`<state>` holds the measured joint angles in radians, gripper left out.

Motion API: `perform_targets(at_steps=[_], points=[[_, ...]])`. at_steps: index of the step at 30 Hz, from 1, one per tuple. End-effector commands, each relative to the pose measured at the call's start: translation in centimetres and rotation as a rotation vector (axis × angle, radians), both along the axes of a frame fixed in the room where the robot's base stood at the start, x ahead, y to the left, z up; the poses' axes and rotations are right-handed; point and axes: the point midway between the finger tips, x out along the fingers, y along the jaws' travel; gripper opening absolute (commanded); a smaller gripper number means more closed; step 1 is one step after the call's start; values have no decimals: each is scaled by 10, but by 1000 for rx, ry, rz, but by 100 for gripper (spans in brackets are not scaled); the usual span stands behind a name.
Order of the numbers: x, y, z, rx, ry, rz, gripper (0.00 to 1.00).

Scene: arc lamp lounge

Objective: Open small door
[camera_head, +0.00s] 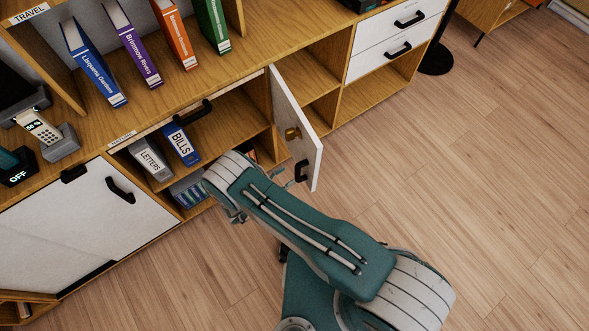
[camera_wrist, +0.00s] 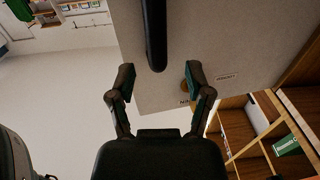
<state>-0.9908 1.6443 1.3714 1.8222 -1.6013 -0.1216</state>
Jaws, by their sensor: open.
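The small door (camera_head: 299,120) is a white panel with a brass lock and a black handle (camera_head: 301,171). It stands swung out from the wooden cabinet, at the right of the shelf with binders. In the wrist view, a pale door panel (camera_wrist: 225,45) fills the upper right, with a black bar handle (camera_wrist: 155,35) running down toward my gripper (camera_wrist: 160,82). My gripper is open, its two fingers apart and nothing seen between them. In the head view my arm's end largely hides the fingers.
Binders marked LETTERS (camera_head: 150,160) and BILLS (camera_head: 181,145) stand inside the open shelf. A larger white door (camera_head: 75,225) is at lower left. White drawers (camera_head: 385,45) and open cubbies are to the right. Books and a phone (camera_head: 40,125) are on top.

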Motion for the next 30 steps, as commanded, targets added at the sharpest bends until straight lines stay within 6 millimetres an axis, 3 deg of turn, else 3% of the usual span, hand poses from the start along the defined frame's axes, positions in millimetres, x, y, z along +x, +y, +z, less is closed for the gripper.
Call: perform_targets(at_steps=[4, 10, 30], points=[[-22, 25, -1, 0, 0, 5, 65], [-41, 47, -1, 0, 0, 3, 65], [-45, 53, 0, 3, 1, 1, 65]])
